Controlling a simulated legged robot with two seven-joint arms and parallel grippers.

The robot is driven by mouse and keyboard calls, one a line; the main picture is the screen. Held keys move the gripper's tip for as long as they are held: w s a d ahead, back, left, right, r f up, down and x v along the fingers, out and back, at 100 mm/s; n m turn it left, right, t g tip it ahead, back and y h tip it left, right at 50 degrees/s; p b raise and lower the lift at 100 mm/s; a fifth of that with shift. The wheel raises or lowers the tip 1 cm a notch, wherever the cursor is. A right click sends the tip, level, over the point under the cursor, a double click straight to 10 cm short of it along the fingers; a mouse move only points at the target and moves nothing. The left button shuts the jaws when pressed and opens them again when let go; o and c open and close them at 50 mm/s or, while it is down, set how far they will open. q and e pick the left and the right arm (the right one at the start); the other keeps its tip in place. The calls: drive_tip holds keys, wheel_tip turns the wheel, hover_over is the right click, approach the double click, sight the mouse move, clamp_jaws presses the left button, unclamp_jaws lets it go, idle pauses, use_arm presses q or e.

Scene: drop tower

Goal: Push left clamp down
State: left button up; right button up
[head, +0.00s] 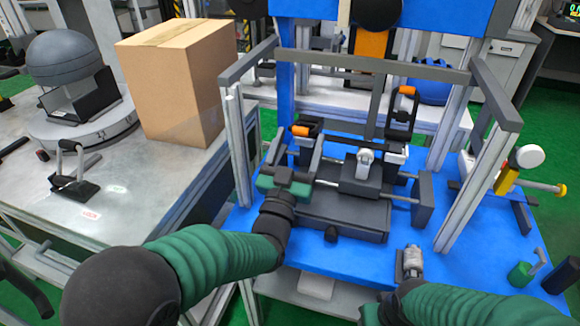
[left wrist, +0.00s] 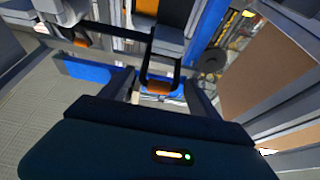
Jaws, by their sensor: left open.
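The left clamp's orange handle (head: 300,131) is in the head view, low at the left of the blue fixture. The right clamp (head: 404,105) stands upright with its orange grip at the top. My left gripper (head: 298,145) is open, its fingers reaching to either side of the left clamp's handle. In the left wrist view the orange handle (left wrist: 158,88) on a dark loop lies between the spread fingertips; contact cannot be told.
A blue base (head: 340,256) carries the fixture, with grey upright posts (head: 238,140) and bars around it. A cardboard box (head: 178,85) and a dark dome (head: 68,62) stand on the grey table at left. A yellow and white lever (head: 512,170) stands at right.

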use_arm(q)
drive_tip(key=p+v, duration=0.3)
drive_tip(key=v, duration=1.2)
drive_tip(key=shift+s+f+p, duration=0.25)
drive_tip(key=shift+p, duration=0.1)
